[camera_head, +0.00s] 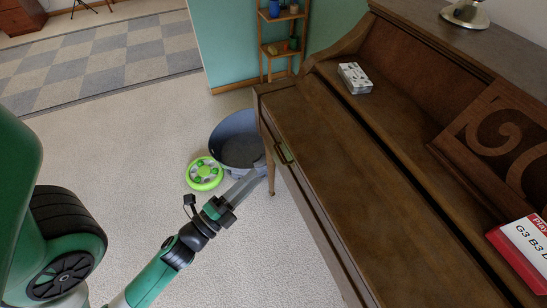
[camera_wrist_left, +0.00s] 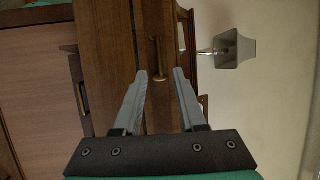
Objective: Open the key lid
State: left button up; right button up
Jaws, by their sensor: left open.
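The upright piano's key lid (camera_head: 370,190) is a flat brown wooden panel lying shut, with no keys showing. A small brass handle (camera_head: 284,153) is on its front edge near the far end. In the left wrist view the handle (camera_wrist_left: 158,62) stands upright in the picture between and just beyond the two fingertips. My left gripper (camera_head: 257,168) is in front of the piano's far end, close to the handle. In the left wrist view this gripper (camera_wrist_left: 159,74) is open with nothing in it. Contact with the handle cannot be made out. My right gripper is not in view.
A grey round bin (camera_head: 235,137) and a green round toy (camera_head: 204,173) are on the carpet beside the piano. A patterned box (camera_head: 354,78) and a red book (camera_head: 524,245) rest on the piano above the lid. A lamp base (camera_head: 465,13) stands on top.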

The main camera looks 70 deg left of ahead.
pick_arm(q)
jog(key=p+x, duration=0.3)
jog(key=x, duration=0.5)
jog(key=shift+w, duration=0.4)
jog(key=shift+a+r, duration=0.1)
jog(key=shift+c, duration=0.2)
grip_shut()
dwell(0.5)
